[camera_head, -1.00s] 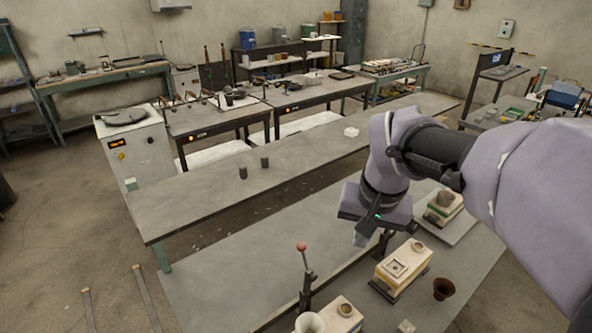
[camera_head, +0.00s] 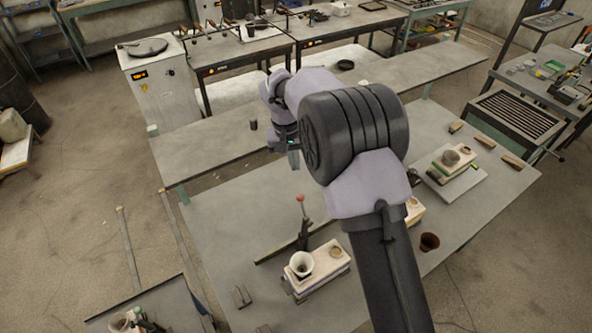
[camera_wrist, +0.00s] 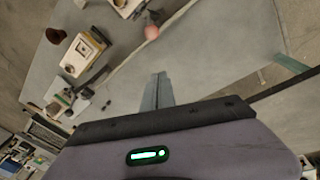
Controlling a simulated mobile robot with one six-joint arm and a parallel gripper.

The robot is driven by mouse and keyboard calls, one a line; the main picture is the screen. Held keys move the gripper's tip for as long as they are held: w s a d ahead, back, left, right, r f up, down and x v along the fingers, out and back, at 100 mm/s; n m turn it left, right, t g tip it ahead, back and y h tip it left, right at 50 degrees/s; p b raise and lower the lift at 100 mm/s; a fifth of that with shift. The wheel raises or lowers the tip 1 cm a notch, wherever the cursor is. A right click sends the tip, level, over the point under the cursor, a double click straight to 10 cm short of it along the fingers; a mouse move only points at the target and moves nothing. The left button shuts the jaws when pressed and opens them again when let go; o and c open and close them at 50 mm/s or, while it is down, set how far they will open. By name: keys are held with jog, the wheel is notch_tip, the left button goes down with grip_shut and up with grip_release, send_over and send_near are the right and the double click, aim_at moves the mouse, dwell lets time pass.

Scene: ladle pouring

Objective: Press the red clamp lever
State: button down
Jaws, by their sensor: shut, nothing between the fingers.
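The red clamp lever (camera_head: 300,199) stands upright on the grey bench, its red ball on top of a dark clamp. The red ball (camera_wrist: 151,32) also shows in the wrist view, beyond the fingertips. A pale mould box (camera_head: 318,268) with a white funnel cup (camera_head: 300,264) sits just in front of the clamp. My gripper (camera_head: 294,164) is shut and empty, above and behind the red ball in the head view. In the wrist view the closed fingers (camera_wrist: 158,82) point toward the ball, with a visible gap between.
Another mould (camera_head: 452,160) stands on a plate at right. My arm hides part of the bench's middle. The bench left of the lever looks clear.

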notch_tip(320, 180, down, 7)
jog(key=s+d, duration=0.1)
jog(key=s, duration=0.2)
jog(key=shift+d+p, duration=0.15)
jog(key=shift+p, duration=0.2)
jog(key=shift+w, duration=0.1)
jog(key=shift+b, duration=0.35)
